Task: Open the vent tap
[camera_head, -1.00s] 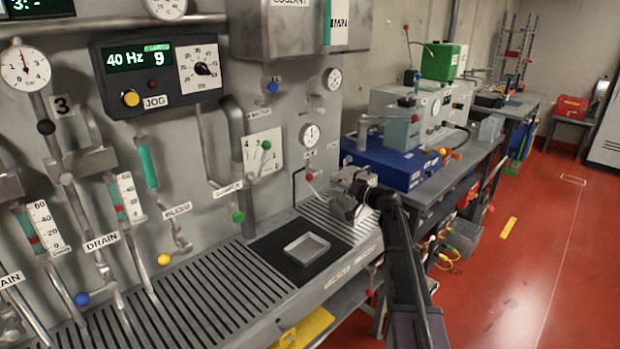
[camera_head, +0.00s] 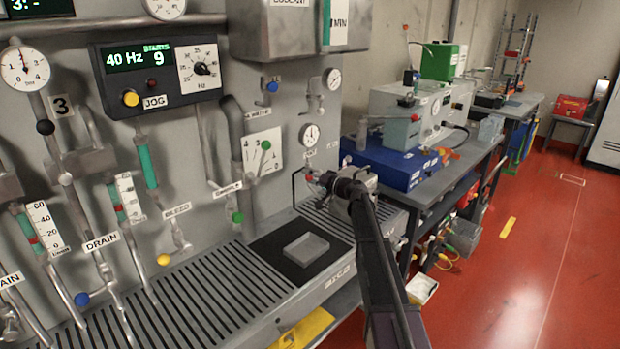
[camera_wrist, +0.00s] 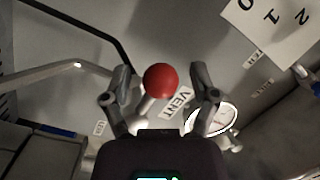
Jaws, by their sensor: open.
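In the head view the red knob (camera_head: 309,178) is small, at the right end of the panel, just left of my gripper (camera_head: 322,182). My gripper (camera_wrist: 160,72) is open, one finger on each side of the knob in the wrist view. Gaps show between the knob and both fingers. The depth between fingertips and knob is hard to tell. The tap's base is partly hidden behind my gripper.
A bent dark pipe (camera_wrist: 98,22) runs at the upper left of the wrist view. A round gauge (camera_wrist: 222,118) and a numbered plate (camera_wrist: 270,28) lie to the right. In the head view a grey tray (camera_head: 306,249) sits on a black mat below, and a green-knobbed lever (camera_head: 265,146) stands to the left.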

